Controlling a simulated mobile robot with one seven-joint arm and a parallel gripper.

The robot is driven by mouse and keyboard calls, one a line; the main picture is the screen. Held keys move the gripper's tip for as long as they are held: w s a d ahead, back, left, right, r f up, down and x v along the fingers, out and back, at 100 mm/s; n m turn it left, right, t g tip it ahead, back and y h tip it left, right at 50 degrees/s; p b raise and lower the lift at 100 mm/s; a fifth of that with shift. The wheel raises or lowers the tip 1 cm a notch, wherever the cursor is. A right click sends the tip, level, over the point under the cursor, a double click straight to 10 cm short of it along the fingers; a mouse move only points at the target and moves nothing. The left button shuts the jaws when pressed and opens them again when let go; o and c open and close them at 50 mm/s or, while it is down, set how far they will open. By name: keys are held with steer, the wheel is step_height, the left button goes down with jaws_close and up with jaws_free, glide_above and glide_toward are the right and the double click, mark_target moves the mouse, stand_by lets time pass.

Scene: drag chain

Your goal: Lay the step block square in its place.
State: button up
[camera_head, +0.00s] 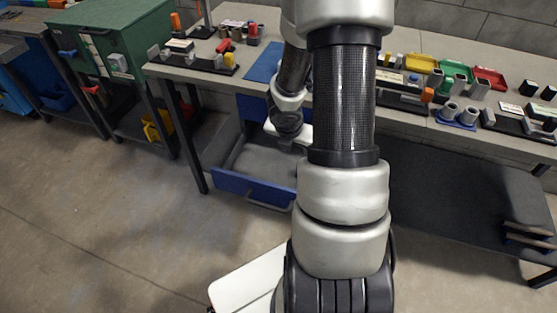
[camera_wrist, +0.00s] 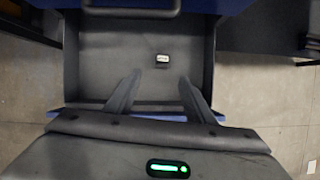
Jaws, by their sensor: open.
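A small dark block with a pale label on top (camera_wrist: 162,60) lies on the grey floor of an open drawer (camera_wrist: 100,55). It may be the step block; its shape is too small to tell. My gripper (camera_wrist: 160,78) is open and empty over the drawer. In the wrist view the block shows just beyond the fingertips, roughly between them, not held. In the head view the open drawer (camera_head: 243,189) has a blue front and hangs under the workbench. My arm hides part of it, and the block and my fingertips cannot be made out there.
The workbench top (camera_head: 245,22) carries a blue mat (camera_head: 263,66), a dark tray with parts (camera_head: 205,62), and coloured bins (camera_head: 420,63) and cylinders at right. A green cabinet (camera_head: 120,40) stands at left. A dark handle (camera_wrist: 130,13) shows at the drawer's far end. Floor at left is clear.

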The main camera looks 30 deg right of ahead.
steer(key=b+x, duration=0.2)
steer(key=x, duration=0.4)
steer(key=b+x, duration=0.2)
steer(key=x, duration=0.4)
steer(key=shift+s+f+b, duration=0.1)
steer(key=shift+f+b, duration=0.2)
steer(key=shift+f, duration=0.1)
steer(key=shift+s+b+x, duration=0.15)
steer(key=shift+b+x, duration=0.2)
steer(key=shift+x, duration=0.95)
steer(key=shift+s+b+x, duration=0.15)
steer(key=shift+b+x, duration=0.2)
steer(key=shift+x, duration=1)
steer(key=shift+d, duration=0.1)
jaws_close()
